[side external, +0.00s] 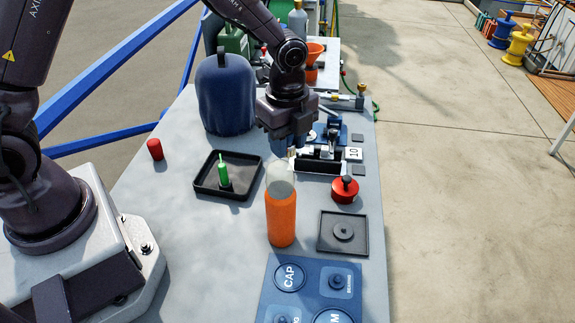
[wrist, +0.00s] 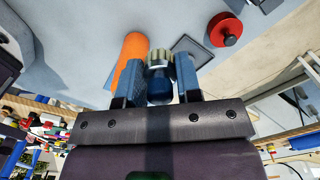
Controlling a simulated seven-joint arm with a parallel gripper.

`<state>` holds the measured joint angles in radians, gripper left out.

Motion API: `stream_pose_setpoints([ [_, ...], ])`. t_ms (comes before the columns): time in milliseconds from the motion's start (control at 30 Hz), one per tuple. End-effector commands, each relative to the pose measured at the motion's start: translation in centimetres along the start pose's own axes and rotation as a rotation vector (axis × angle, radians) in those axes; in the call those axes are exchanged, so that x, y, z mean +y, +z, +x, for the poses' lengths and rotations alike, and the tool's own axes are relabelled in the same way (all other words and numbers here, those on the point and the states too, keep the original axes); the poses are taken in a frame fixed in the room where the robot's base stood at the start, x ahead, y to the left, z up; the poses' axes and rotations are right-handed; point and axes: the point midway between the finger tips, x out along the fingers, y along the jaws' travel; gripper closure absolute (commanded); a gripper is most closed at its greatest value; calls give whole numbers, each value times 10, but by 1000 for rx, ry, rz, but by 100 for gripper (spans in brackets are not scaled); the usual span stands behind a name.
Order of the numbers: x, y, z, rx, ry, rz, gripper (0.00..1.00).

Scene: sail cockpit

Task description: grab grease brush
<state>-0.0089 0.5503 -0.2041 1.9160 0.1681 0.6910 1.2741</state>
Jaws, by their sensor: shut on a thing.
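My gripper (side external: 288,142) is above the table, just behind the orange bottle with a clear top (side external: 281,212). In the wrist view, the two blue fingers (wrist: 157,78) are on either side of a small brush-like thing, which I take as the grease brush (wrist: 159,60). It has a dark blue rounded end near the palm and a pale ribbed part pointing away. The fingers are shut on it. In the side view, the brush is mostly hidden by the fingers and the bottle. I cannot tell whether it touches anything below.
A black tray (side external: 205,188) with a green pointed item (side external: 223,171) lies left. A red knobbed part (side external: 344,189) and a black square tray (side external: 322,240) are right. A blue labelled mat (side external: 270,300) is in front, and a large blue container (side external: 226,95) stands behind.

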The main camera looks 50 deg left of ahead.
Motion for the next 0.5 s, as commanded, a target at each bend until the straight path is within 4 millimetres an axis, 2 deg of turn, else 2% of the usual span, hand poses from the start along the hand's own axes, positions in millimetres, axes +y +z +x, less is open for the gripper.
stream_pose_setpoints([
  [33,0,0,-11,1,-4,-1,91],
  [200,0,0,-31,1,-1,0,91],
  [500,0,0,-37,0,1,1,91],
])
